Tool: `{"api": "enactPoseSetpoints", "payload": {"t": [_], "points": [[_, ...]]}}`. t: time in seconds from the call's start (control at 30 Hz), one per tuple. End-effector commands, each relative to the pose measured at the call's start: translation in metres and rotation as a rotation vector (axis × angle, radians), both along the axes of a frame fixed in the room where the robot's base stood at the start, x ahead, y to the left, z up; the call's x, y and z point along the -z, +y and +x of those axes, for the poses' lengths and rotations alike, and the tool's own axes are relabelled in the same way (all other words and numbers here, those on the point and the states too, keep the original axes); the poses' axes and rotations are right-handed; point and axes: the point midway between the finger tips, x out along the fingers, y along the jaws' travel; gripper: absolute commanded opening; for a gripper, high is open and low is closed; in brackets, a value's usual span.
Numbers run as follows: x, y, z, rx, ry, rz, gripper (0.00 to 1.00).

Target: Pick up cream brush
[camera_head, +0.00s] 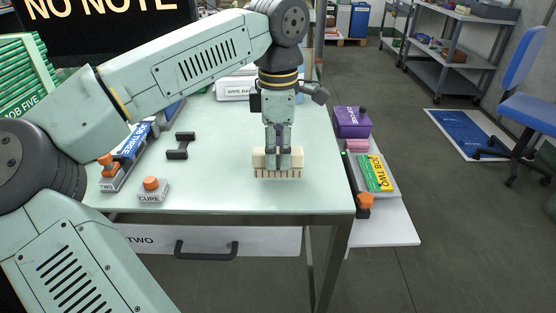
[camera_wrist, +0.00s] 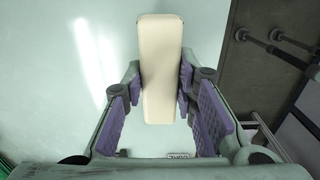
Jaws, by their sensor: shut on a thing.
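The cream brush (camera_head: 260,161) is a cream block with brown bristles along its underside, near the front right of the pale green table (camera_head: 225,196). My gripper (camera_head: 278,163) comes straight down over it and is shut on its middle. In the wrist view the cream brush (camera_wrist: 160,70) lies lengthwise between the purple-padded fingers of my gripper (camera_wrist: 160,88), with a finger against each long side. I cannot tell whether the bristles touch the tabletop or hang just above it.
An orange-knobbed CURE block (camera_head: 152,190), a dark handle-shaped piece (camera_head: 181,146) and a blue-labelled tool (camera_head: 125,160) lie to the left. A white box (camera_head: 232,88) stands behind. A lower side shelf (camera_head: 395,233) at the right holds a purple box (camera_head: 352,122) and a JOB TWO box (camera_head: 376,173).

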Motion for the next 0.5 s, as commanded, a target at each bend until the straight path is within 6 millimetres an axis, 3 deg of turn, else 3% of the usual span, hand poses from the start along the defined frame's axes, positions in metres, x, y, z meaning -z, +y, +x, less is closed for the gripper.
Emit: {"api": "enactPoseSetpoints", "payload": {"t": [0.17, 0.5], "points": [[-0.049, -0.001, 0.001, -0.001, -0.005, -0.001, 0.00], [-0.177, 0.000, 0.000, 0.000, 0.000, 0.000, 0.00]]}}
